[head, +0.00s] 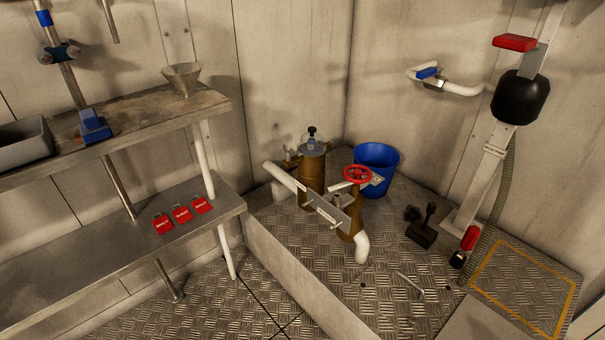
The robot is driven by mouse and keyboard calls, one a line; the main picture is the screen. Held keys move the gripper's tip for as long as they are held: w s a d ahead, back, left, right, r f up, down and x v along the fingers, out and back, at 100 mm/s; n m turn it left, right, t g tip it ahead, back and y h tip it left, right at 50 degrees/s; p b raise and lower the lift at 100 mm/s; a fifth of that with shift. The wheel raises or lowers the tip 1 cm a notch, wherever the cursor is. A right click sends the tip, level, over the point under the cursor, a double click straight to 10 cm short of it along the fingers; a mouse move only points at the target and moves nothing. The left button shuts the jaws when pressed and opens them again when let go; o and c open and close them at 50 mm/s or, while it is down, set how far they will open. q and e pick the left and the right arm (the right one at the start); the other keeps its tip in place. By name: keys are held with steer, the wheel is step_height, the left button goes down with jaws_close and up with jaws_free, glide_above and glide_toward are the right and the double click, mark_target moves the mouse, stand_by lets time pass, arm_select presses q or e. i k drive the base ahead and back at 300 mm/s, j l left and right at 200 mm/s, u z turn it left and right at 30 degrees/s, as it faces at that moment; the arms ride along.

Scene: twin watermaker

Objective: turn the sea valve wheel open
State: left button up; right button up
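A tag or plate (377,180) sits at the wheel's right side. A white pipe (285,177) runs from the upper left to the valve group, and a white elbow (362,247) bends down in front. A second brown cylinder (312,182) with a clear dome and black knob stands behind left. Whether the wheel is open or closed cannot be told. Neither of my grippers is in view.
A two-level bench (226,205) holds a funnel (183,77) and several red "SHUT" tags (182,214). A blue bucket (377,158) stands behind the wheel. A raised ledge (290,265) edges the tread-plate floor. A black pedal-like item (420,235) and a metal rod (411,284) lie right.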

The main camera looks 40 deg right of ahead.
mark_target(357, 173)
steer(key=z, duration=0.45)
steer(key=k+z, duration=0.15)
steer(key=z, duration=0.3)
steer(key=l+z, duration=0.1)
steer(key=z, duration=0.35)
